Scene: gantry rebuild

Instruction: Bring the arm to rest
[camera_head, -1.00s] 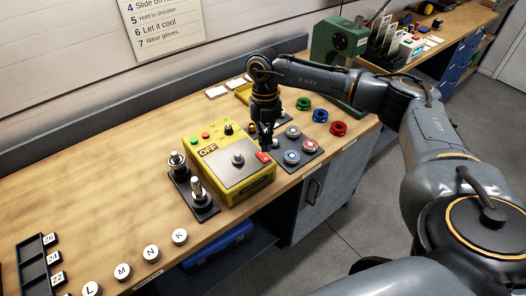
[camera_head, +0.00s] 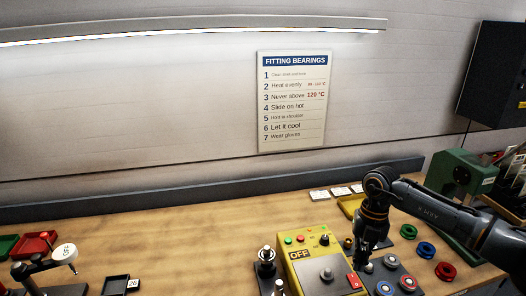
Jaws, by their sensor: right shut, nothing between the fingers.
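My right arm (camera_head: 434,204) comes in from the right above the bench, bent down at the wrist. Its gripper (camera_head: 364,262) points down, shut and empty, just right of the yellow heater box (camera_head: 300,268) with the OFF label. The gripper is over the left edge of a grey plate (camera_head: 395,275) that carries several round bearings. I cannot tell whether the fingertips touch anything. My left gripper is not in view.
Green, blue and red rings (camera_head: 426,249) lie right of the plate, before a green machine (camera_head: 460,176). Dark posts (camera_head: 266,262) stand left of the heater. Red and green trays (camera_head: 35,243) sit far left. The bench between (camera_head: 170,240) is mostly clear.

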